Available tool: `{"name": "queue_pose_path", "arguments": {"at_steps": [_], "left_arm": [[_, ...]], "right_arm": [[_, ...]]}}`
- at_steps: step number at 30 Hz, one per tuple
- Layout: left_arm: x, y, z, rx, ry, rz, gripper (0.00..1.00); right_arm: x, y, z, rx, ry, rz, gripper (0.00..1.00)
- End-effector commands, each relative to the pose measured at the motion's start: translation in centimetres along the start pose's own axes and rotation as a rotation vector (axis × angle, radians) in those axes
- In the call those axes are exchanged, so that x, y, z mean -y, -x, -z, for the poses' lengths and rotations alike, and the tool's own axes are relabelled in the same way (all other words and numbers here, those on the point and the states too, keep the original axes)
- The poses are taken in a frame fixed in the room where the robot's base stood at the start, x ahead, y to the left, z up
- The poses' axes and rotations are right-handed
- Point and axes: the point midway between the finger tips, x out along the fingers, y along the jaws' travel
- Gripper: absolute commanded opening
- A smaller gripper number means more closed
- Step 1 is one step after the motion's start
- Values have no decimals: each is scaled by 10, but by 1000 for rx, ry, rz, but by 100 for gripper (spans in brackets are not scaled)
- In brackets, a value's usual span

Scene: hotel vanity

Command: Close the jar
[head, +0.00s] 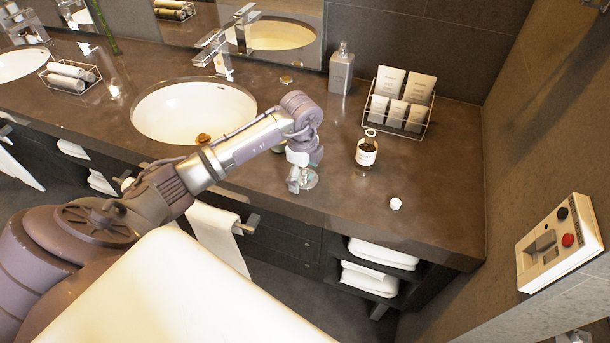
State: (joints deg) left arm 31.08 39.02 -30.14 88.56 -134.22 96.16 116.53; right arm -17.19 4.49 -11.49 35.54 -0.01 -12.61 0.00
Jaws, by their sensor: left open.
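A small dark jar (366,156) with a white label stands upright on the brown vanity top (440,165), right of my left gripper. Its pale rim shows at the top with no lid on it. A small white lid (395,203) lies on the counter nearer the front edge, to the right of the jar and apart from it. My left gripper (302,180) is open, pointing down over the counter left of the jar and lid. Its fingers are small and partly hidden by the wrist; I see nothing held in it. My right gripper is not in view.
A wire rack (427,118) with white packets and a grey bottle (341,68) stand at the back. A round sink (193,112) and faucet (215,52) are to the left. The counter around the lid is clear; its front edge is close.

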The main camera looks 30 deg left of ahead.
Motion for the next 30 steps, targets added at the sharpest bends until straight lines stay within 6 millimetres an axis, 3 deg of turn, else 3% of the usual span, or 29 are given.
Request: {"name": "queue_pose_path", "arguments": {"at_steps": [7, 23, 24, 30], "left_arm": [[0, 0, 0, 0, 0, 0, 91], [-1, -1, 0, 1, 0, -2, 4], [-1, -1, 0, 1, 0, -3, 0], [-2, -3, 0, 1, -1, -8, 0]], "right_arm": [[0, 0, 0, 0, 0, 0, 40], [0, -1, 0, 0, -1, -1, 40], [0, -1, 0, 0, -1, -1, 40], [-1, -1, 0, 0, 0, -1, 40]]}}
